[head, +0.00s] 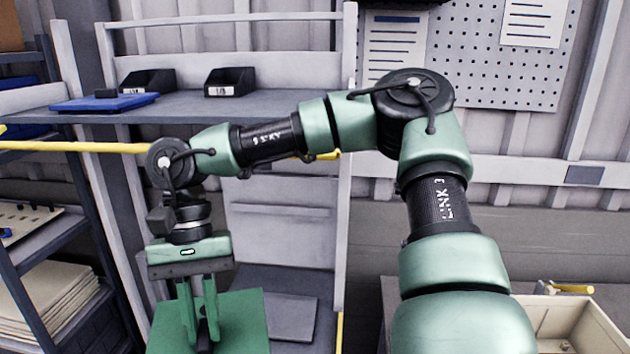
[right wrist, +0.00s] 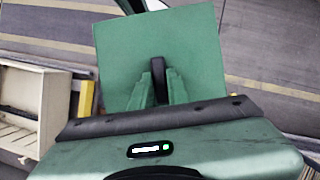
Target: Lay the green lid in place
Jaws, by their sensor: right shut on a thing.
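The green lid (head: 245,325) is a flat square plate low in the head view, left of centre. Its lower part is cut off by the frame edge. My right gripper (head: 202,335) points down over it, shut on the lid's dark upright handle. The right wrist view shows the lid (right wrist: 205,45) nearly whole, with the handle (right wrist: 160,80) between the fingers of my right gripper (right wrist: 161,85). In that view, floor with yellow stripes shows around the lid. I cannot tell what is directly under it. My left gripper is not in view.
A beige crate (head: 607,335) stands at the lower right. A grey bench (head: 240,106) behind holds a blue lid-like tray (head: 104,103) and two black bins (head: 229,82). A rack (head: 50,265) with stacked sheets stands at the left. A yellow bar (head: 75,147) runs behind my arm.

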